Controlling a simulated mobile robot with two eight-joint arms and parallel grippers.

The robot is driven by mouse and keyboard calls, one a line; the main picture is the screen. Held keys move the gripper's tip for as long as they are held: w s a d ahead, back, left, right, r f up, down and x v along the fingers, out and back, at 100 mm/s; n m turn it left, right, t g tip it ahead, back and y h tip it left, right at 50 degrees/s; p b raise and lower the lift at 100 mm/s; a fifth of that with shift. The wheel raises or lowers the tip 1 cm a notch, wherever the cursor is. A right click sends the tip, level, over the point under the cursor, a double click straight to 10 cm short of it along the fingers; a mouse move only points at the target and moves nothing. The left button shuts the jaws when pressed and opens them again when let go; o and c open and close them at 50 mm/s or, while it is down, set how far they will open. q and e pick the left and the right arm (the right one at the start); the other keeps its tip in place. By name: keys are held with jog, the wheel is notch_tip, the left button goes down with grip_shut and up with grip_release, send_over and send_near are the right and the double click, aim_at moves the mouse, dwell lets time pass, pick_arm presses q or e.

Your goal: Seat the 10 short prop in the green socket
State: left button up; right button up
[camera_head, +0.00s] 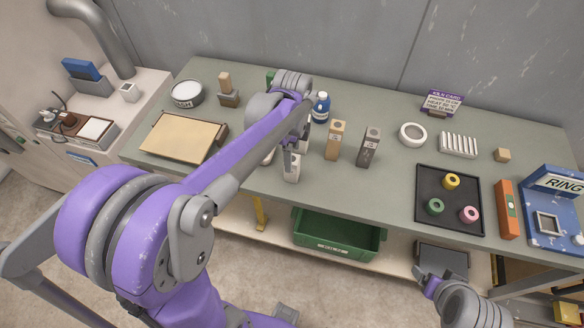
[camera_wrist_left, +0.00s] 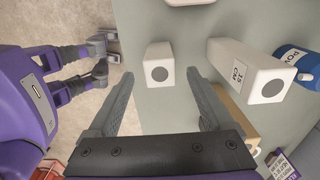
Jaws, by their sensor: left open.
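A short white block prop (camera_wrist_left: 159,65) with a dark round mark on its top stands upright in the left wrist view, between and just beyond the fingertips of my left gripper (camera_wrist_left: 160,98). My left gripper is open and not touching it there. In the head view a white prop (camera_head: 292,174) shows beneath the left gripper (camera_head: 289,150), partly covered. No number is readable on the short prop. A taller white prop labelled 15 CM (camera_wrist_left: 250,72) stands beside it. The green socket (camera_head: 435,206) is a ring on the black tray (camera_head: 420,198). My right gripper (camera_head: 428,282) is low at right.
A tan prop (camera_head: 336,140) and a grey-brown prop (camera_head: 369,147) stand right of the left gripper. A blue bottle (camera_head: 321,108) is behind. Yellow (camera_head: 451,181) and pink (camera_head: 469,214) rings share the tray. The table is clear between the grey-brown prop and the tray.

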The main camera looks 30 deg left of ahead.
aim_at(293, 178)
pick_arm(q)
jog(key=shift+f, duration=3.15)
grip_shut()
